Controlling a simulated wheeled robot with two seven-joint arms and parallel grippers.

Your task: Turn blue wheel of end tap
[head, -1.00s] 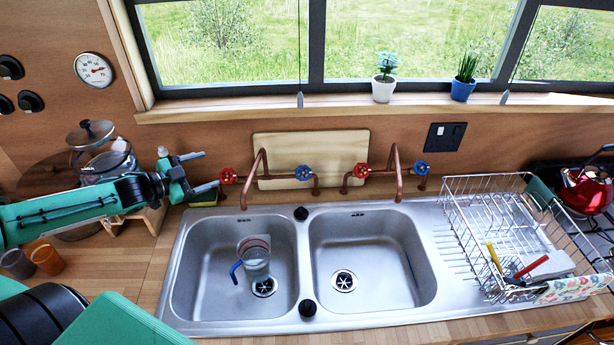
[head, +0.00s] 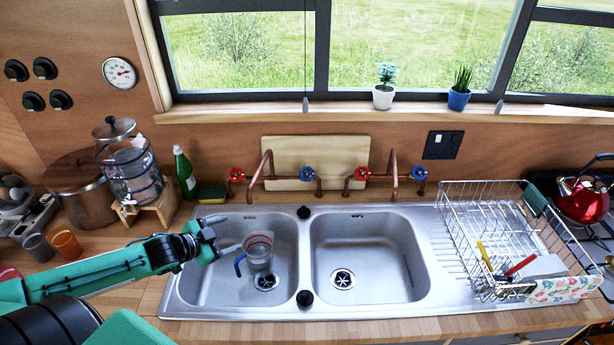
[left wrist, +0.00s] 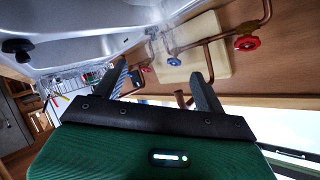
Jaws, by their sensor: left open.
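Two copper taps stand behind the sink, each with a red and a blue wheel. The right tap has a blue wheel (head: 419,173) at its right end and a red wheel (head: 362,173). The left tap has a blue wheel (head: 307,174), also in the left wrist view (left wrist: 173,62), and a red wheel (head: 236,174), also in the left wrist view (left wrist: 246,43). My left gripper (head: 228,233) is open and empty over the left basin's left side, in front of the left tap and well left of the right tap. My right gripper is not in view.
A clear jug with a blue handle (head: 258,252) stands in the left basin. The right basin (head: 370,255) is empty. A dish rack (head: 500,230) is at right. A green bottle (head: 184,172) and a glass dispenser (head: 130,170) stand at left.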

